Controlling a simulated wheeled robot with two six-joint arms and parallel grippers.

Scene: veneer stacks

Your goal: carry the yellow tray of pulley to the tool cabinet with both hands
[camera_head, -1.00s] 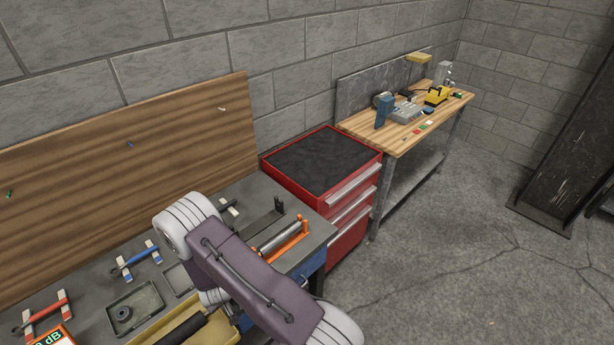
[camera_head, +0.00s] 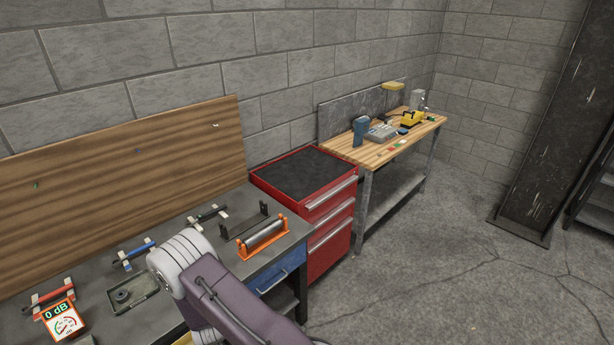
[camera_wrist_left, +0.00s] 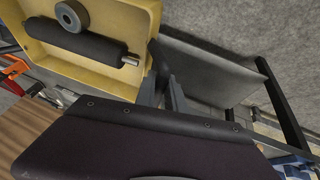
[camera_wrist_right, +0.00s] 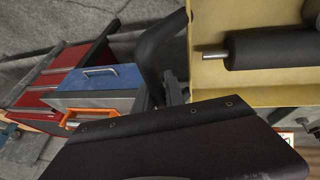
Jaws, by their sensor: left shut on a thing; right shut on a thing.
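The yellow tray (camera_wrist_left: 138,12) is in the left wrist view, holding a black roller (camera_wrist_left: 85,42) and a grey ring-shaped pulley (camera_wrist_left: 72,15). The tray also shows in the right wrist view (camera_wrist_right: 268,97), with the roller's metal shaft end visible. In the head view the tray is almost wholly below the frame, and both gripper tips are out of sight. The red tool cabinet (camera_head: 322,208) stands beyond the workbench, its black top bare.
The grey workbench (camera_head: 205,236) holds an orange roller stand (camera_head: 262,238), a small grey tray (camera_head: 132,293) and a gauge (camera_head: 62,322). A wooden bench (camera_head: 372,153) with tools stands beyond the cabinet. Open floor (camera_head: 430,270) lies to the right.

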